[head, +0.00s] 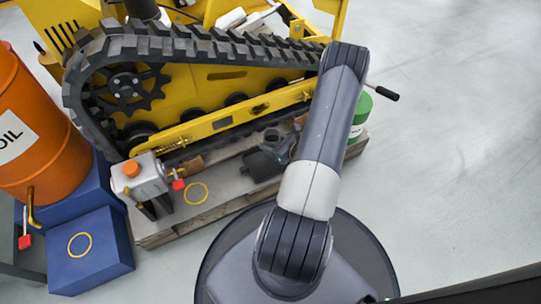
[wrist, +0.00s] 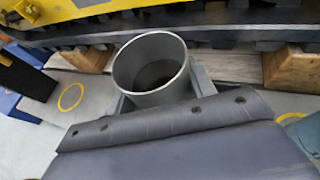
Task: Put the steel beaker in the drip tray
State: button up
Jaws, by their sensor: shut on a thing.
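The steel beaker (wrist: 150,70) is a grey open cylinder in the wrist view, with its mouth facing the camera and a dark inside. My gripper (wrist: 162,92) is shut on it, with a grey finger on either side. In the head view my gripper (head: 268,160) is over the pallet below the track, partly hidden by my arm; the beaker is hard to make out there. A grey flat surface (head: 228,186) with a yellow ring lies left of my gripper. I cannot tell whether it is the drip tray. The beaker's base is hidden.
A yellow tracked carrier (head: 215,85) stands behind the pallet (head: 160,236). A grey can with an orange cap (head: 146,180) stands left. An orange oil drum (head: 35,140) and a blue block with a yellow ring (head: 95,262) are further left. A green container (head: 361,108) is right.

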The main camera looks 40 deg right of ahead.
jog(key=shift+f+b, duration=1.3)
jog(key=shift+f, duration=2.1)
jog(key=shift+f, duration=0.15)
jog(key=o, duration=1.2)
jog(key=shift+s+r, duration=0.2)
jog(key=shift+r, duration=0.1)
jog(key=p+v, duration=0.4)
jog(key=v, duration=0.7)
jog(key=shift+s, duration=0.3)
jog(key=shift+w, duration=0.1)
